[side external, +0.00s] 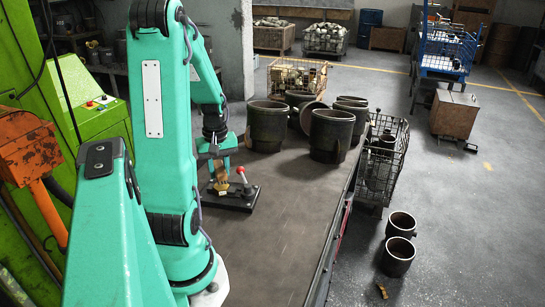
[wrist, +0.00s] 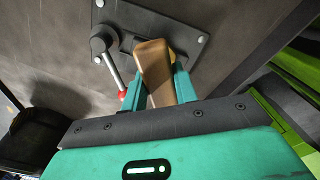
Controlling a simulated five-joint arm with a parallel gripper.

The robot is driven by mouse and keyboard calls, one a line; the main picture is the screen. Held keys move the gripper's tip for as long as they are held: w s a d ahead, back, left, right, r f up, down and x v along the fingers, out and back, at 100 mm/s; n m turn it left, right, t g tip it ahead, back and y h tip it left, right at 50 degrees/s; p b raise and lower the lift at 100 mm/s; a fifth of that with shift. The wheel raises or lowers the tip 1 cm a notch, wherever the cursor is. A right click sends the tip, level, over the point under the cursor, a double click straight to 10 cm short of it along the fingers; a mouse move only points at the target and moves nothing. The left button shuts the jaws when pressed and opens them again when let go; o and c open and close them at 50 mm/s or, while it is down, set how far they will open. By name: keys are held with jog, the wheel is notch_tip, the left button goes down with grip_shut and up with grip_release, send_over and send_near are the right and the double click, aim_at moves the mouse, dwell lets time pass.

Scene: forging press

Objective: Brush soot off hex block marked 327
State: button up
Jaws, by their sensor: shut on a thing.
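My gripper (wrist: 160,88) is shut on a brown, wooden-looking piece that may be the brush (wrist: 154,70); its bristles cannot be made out. In the side view my gripper (side external: 221,160) points down over a dark clamp plate (side external: 238,203) on the bench. The held piece (side external: 222,173) reaches down to the clamp; whether it touches is unclear. The plate (wrist: 186,31) has a lever with a red knob (wrist: 122,94). A small yellowish part (wrist: 172,55) shows behind the held piece and may be the hex block. No 327 marking or soot is legible.
Several dark cylindrical pots (side external: 331,136) stand at the back of the bench (side external: 285,228), with a wire basket (side external: 385,160) off its right edge. A green machine (side external: 95,120) with an orange part (side external: 25,145) is at left. The bench front is clear.

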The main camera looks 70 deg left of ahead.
jog(key=shift+r, duration=1.5)
jog(key=w+d+r+m, duration=0.2)
jog(key=w+d+m, duration=0.3)
jog(key=w, duration=0.3)
jog(key=w+d+r+m, duration=0.2)
jog(key=w+d+m, duration=0.25)
jog(key=w, duration=0.45)
jog(key=w+d+r+m, duration=0.2)
jog(key=w+d+m, duration=0.2)
jog(key=d, duration=0.5)
jog(key=w+d+r+m, duration=0.2)
jog(key=w+d+m, duration=0.2)
jog(key=d, duration=0.6)
jog(key=shift+d+r, duration=0.3)
jog(key=shift+r, duration=0.05)
jog(key=shift+f, duration=0.1)
